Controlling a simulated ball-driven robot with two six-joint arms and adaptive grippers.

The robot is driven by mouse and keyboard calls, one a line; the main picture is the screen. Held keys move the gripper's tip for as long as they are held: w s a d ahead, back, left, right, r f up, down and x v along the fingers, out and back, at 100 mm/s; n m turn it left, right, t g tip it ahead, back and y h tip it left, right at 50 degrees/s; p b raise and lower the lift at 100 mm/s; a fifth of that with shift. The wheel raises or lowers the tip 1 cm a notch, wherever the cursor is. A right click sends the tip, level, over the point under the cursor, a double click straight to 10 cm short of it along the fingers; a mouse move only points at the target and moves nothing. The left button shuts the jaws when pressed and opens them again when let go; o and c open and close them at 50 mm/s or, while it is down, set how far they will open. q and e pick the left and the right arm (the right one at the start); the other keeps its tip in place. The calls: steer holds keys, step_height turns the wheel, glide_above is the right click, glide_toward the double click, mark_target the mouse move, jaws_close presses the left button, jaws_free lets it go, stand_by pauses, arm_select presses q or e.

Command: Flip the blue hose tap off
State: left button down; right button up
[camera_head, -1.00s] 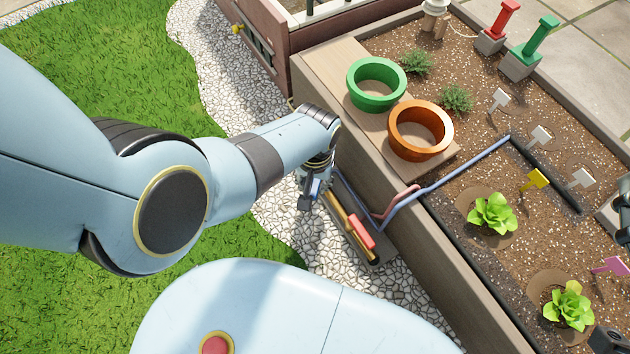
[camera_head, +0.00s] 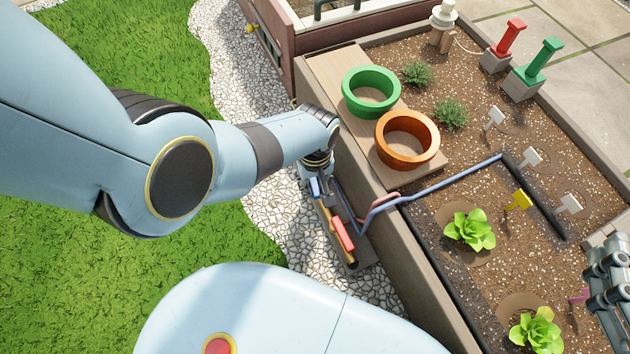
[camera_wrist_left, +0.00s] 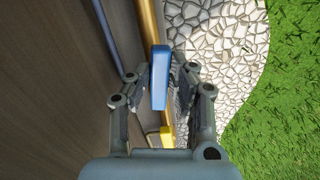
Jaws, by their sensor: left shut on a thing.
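The blue hose tap's lever (camera_wrist_left: 160,77) stands out from a brass pipe (camera_wrist_left: 150,22) in the left wrist view. My left gripper (camera_wrist_left: 160,82) has a finger on each side of the lever and is shut on it. In the head view my left gripper (camera_head: 314,190) is low beside the planter's outer wall, with a bit of blue lever (camera_head: 315,187) showing; my wrist hides part of the tap. My right gripper (camera_head: 604,285) is at the right edge, over the bed; its fingertips are too unclear to judge.
A red lever (camera_head: 343,234) sits on the same pipe. Blue and pink hoses climb the planter wall (camera_head: 405,255). A green pot (camera_head: 371,92) and an orange pot (camera_head: 407,139) stand on the planter's wooden ledge. White gravel (camera_head: 280,222) and grass lie outside the planter.

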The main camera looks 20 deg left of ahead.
arm_select(q)
steer(key=shift+w+d+n, duration=0.15)
steer(key=shift+d+n, duration=0.1)
steer(key=shift+n, duration=0.55)
steer(key=shift+w+d+n, duration=0.1)
steer(key=shift+n, duration=0.2)
arm_select(e)
steer(key=shift+w+d+r, duration=0.1)
steer(key=shift+w+r, duration=0.05)
steer(key=shift+w, duration=0.1)
steer(key=shift+w+r, duration=0.25)
arm_select(q)
steer(key=c, duration=1.2)
jaws_free()
arm_select(e)
steer(key=shift+s, duration=0.15)
